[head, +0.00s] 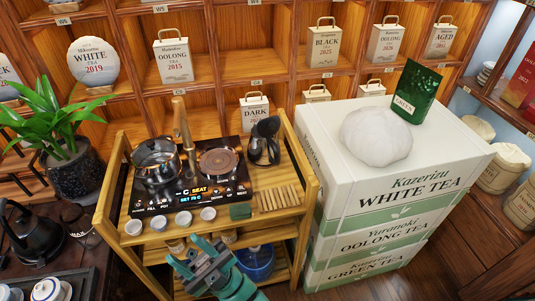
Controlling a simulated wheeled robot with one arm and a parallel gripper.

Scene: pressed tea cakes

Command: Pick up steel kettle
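A shiny, silvery kettle (156,161) with a dark handle stands upright on the left plate of the black tea stove (190,195), which is set in a wooden cart (283,172). It looks like the steel kettle. My green gripper (186,253) is low in front of the cart, below and to the right of the kettle and well apart from it. Its fingertips look spread, with nothing seen between them. The kettle's far side is hidden.
A faucet (183,130) rises close behind the kettle. Small cups (184,219) line the cart's front edge. A dark pitcher (264,142) stands at the right. A black kettle (38,238) sits on the left table. Stacked tea boxes (395,190) stand right of the cart.

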